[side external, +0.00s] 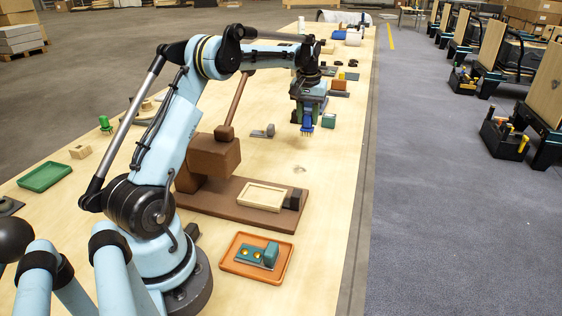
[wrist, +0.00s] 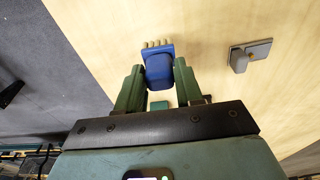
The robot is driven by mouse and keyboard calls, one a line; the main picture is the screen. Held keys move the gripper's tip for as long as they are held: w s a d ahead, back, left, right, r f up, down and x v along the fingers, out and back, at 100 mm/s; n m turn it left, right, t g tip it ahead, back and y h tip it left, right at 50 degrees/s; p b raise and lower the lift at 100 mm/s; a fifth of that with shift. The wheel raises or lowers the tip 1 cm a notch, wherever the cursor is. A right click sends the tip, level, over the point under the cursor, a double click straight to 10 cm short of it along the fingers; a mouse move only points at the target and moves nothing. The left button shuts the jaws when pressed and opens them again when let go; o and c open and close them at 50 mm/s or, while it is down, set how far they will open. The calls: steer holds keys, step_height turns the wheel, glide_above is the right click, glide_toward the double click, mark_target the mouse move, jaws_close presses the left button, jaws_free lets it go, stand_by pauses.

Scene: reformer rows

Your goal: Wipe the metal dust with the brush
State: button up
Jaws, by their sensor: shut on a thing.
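My gripper (side external: 308,112) is shut on a blue brush (side external: 307,124) and holds it above the table, bristles pointing down. In the wrist view, the brush (wrist: 159,69) sits between the two green fingers of my gripper (wrist: 158,82), with its pale bristles at the far end. A small faint greyish patch (side external: 299,168), which looks like the metal dust, lies on the bare wood below and nearer the camera than the brush. I cannot make out the dust in the wrist view.
A brown press-like stand (side external: 214,157) with a cream tray (side external: 264,196) is in front. A grey metal piece (side external: 263,131) lies left of the brush; a teal block (side external: 328,120) is to its right. An orange tray (side external: 240,268) is nearest. Bare wood surrounds the patch.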

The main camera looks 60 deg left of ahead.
steer(key=d+r, duration=0.4)
steer(key=d, duration=0.3)
steer(key=s+d+f, duration=0.2)
steer(key=s+f, duration=0.1)
steer(key=s, duration=0.6)
steer(key=shift+w+f, duration=0.15)
steer(key=shift+f, duration=2.85)
steer(key=shift+w+a+f, duration=0.15)
steer(key=shift+a+f, duration=0.1)
steer(key=shift+f, duration=0.55)
steer(key=shift+w+a, duration=2.15)
steer(key=shift+w, duration=0.05)
steer(key=shift+s+d, duration=2.35)
steer(key=shift+s, duration=0.1)
steer(key=shift+s+a, duration=0.15)
steer(key=shift+a, duration=0.2)
steer(key=shift+w+a, duration=2.2)
steer(key=shift+w, duration=0.05)
steer(key=shift+s+d, duration=2.3)
steer(key=shift+d, duration=0.05)
step_height(320, 180, up, 8)
